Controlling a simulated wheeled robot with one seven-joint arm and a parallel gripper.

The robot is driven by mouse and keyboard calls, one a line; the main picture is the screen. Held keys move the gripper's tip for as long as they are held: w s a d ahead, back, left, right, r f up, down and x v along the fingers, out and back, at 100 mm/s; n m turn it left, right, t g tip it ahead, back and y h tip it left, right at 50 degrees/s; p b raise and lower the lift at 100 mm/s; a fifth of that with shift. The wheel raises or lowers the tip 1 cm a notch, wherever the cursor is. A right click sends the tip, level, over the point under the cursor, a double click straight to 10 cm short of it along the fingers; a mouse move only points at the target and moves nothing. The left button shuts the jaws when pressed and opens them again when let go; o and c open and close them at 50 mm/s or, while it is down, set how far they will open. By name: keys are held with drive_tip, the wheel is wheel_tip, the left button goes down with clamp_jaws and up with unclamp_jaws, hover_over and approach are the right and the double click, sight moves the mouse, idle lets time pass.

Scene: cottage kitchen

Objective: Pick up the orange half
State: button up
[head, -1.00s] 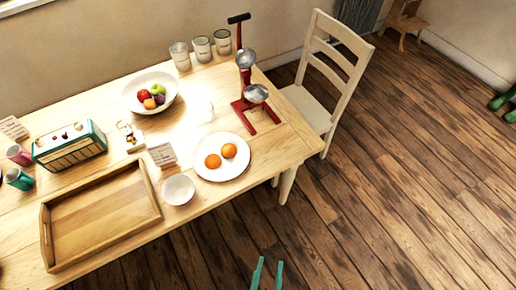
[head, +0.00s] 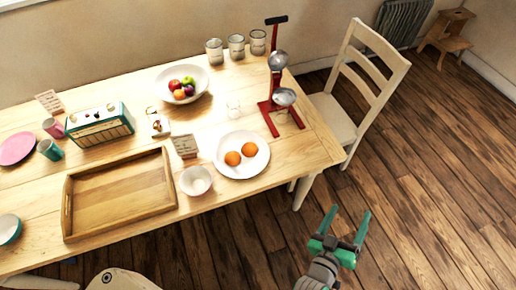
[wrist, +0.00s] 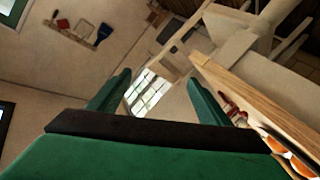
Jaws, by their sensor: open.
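Two orange pieces lie on a round white plate (head: 229,170) near the right end of the table: a left one (head: 232,158) and a right one (head: 249,149). From the head view I cannot tell surely whether they are halves. My gripper (head: 346,212) is open and empty, over the floor to the right of and below the table's near right corner, well apart from the plate. In the wrist view the green fingers (wrist: 160,95) are spread with nothing between them. Orange round shapes (wrist: 277,146) show at that view's lower right edge, partly cut off.
A red press (head: 272,105) stands behind the plate. A white bowl (head: 196,181), a small card (head: 184,146) and a wooden tray (head: 120,235) are to its left. A fruit bowl (head: 163,88) is behind. A chair (head: 340,120) stands at the table's right end.

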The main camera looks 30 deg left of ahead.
drive_tip(key=w+d+r+m+g+h, duration=0.1)
drive_tip(key=w+d+r+m+h, duration=0.1)
drive_tip(key=w+r, duration=0.35)
drive_tip(key=w+d+r+m+g+h, duration=0.1)
drive_tip(key=w+d+r+m+h, duration=0.15)
drive_tip(key=w, duration=0.55)
drive_tip(key=w+d+r+m+g+h, duration=0.1)
drive_tip(key=w+d+r+m+h, duration=0.15)
drive_tip(key=w, duration=0.45)
drive_tip(key=m+g+y, duration=0.3)
drive_tip(key=g+y, duration=0.6)
drive_tip(key=g, duration=0.4)
hover_over(249, 146)
wheel_tip(249, 146, down, 4)
drive_tip(key=f, duration=0.4)
drive_tip(key=shift+s+f, duration=0.2)
drive_tip(key=shift+f, duration=0.1)
drive_tip(key=shift+w+f, duration=0.15)
drive_tip(key=shift+f, duration=3.05)
